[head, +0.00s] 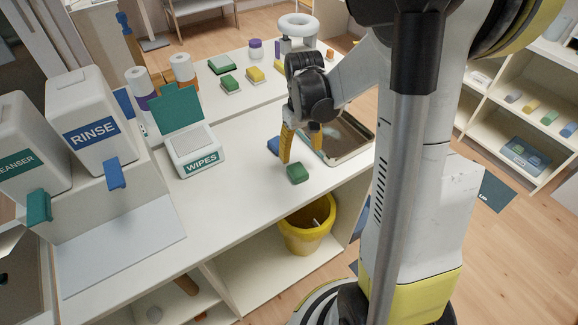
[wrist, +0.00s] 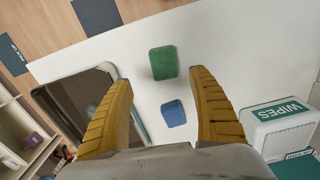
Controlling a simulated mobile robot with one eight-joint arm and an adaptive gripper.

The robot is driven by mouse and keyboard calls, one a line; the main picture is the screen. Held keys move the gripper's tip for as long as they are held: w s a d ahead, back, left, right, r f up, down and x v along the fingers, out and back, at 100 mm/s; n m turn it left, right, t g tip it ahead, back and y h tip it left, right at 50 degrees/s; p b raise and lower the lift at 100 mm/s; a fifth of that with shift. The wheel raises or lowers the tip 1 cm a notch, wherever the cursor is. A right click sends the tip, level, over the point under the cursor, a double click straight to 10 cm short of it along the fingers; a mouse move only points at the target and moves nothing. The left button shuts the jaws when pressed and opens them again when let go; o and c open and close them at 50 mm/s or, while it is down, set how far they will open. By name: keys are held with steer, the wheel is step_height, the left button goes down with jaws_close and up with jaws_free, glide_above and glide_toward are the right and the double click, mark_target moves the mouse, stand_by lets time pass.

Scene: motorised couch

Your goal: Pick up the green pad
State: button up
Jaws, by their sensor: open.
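The green pad (head: 297,173) lies flat on the white counter near its front edge. It also shows in the wrist view (wrist: 163,62), ahead of and between my fingertips, with counter around it. My gripper (head: 302,147) points down above the counter, just behind the pad in the head view. Its two yellow fingers are spread wide with nothing between them, as the wrist view (wrist: 162,78) also shows. A blue pad (head: 273,146) lies on the counter behind the left finger, partly hidden; it shows in the wrist view (wrist: 173,114).
A metal tray (head: 362,153) is set to the right of my gripper. A wipes box (head: 197,160) with its green lid raised stands to the left. A yellow bin (head: 306,238) is below the counter's front edge. More pads (head: 230,82) lie at the back.

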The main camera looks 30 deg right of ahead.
mark_target(298, 170)
step_height(298, 170, down, 3)
steer(key=shift+f+b, duration=0.1)
steer(key=shift+b, duration=0.35)
steer(key=f+b, duration=0.1)
steer(key=f, duration=0.2)
steer(key=f+b, duration=0.1)
steer(key=f, duration=0.1)
steer(key=shift+s+a+b, duration=0.1)
steer(key=shift+a+b, duration=0.25)
steer(key=shift+a, duration=0.05)
steer(key=c, duration=1)
